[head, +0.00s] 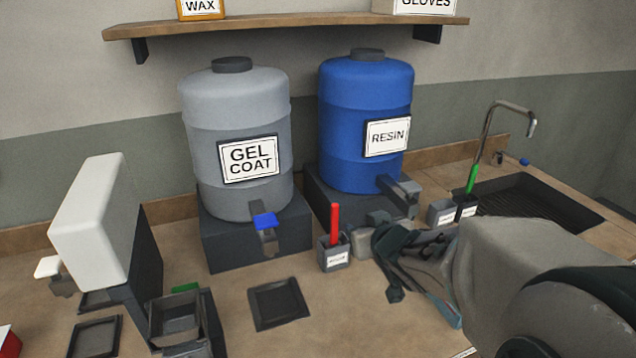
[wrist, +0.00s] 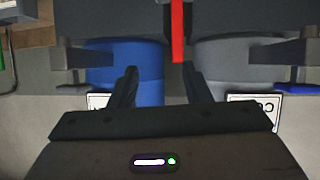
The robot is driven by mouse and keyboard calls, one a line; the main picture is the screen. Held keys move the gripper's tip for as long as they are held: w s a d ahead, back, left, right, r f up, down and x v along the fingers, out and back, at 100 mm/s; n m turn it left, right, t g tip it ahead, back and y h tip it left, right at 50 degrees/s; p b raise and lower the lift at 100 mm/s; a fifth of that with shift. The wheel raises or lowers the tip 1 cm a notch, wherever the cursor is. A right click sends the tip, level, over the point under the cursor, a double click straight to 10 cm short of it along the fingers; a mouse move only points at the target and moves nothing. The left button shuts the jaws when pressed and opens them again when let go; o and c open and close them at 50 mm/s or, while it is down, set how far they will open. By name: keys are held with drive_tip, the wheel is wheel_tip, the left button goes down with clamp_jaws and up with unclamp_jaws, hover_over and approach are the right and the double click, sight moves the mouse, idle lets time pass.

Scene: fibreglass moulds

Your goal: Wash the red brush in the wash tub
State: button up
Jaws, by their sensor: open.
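The red brush (head: 334,224) stands upright in a small grey labelled holder (head: 333,257) in front of the blue resin drum; only its red handle shows. My gripper (head: 384,256) is open and empty, just right of the holder in the head view. In the wrist view, the red brush (wrist: 177,32) is ahead of the open fingers of my gripper (wrist: 160,82), roughly in line with the gap between them and not between the jaws. Several dark tubs and trays show, but I cannot tell which is the wash tub.
The grey gel coat drum (head: 236,150) and the blue resin drum (head: 366,120) stand on dark bases behind. A green brush (head: 472,180) stands in a holder by the sink (head: 530,205). A dark tray (head: 278,303) and a grey tub (head: 174,322) are front left.

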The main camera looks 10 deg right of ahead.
drive_tip(key=shift+n+y, duration=0.3)
drive_tip(key=shift+y, duration=0.6)
drive_tip(key=w+a+p, duration=0.1)
drive_tip(key=p, duration=0.2)
drive_tip(key=w+f+p, duration=0.1)
drive_tip(key=w+p, duration=0.1)
drive_tip(key=p, duration=0.1)
drive_tip(key=w+a+p, duration=0.1)
drive_tip(key=w+p, duration=0.1)
drive_tip(key=p, duration=0.1)
drive_tip(key=shift+w+a+f, duration=0.15)
drive_tip(key=shift+w+a, duration=0.05)
drive_tip(key=shift+a, duration=0.15)
drive_tip(key=shift+t, duration=0.3)
drive_tip(key=shift+p+x, duration=0.5)
drive_tip(key=shift+x, duration=3.75)
drive_tip(key=shift+s+f, duration=0.15)
drive_tip(key=shift+f, duration=0.05)
clamp_jaws()
wheel_tip(320, 180, up, 11)
drive_tip(key=p, duration=0.4)
hover_over(336, 213)
drive_tip(key=w, duration=0.2)
drive_tip(key=shift+w+a, duration=0.15)
drive_tip(key=shift+a, duration=0.1)
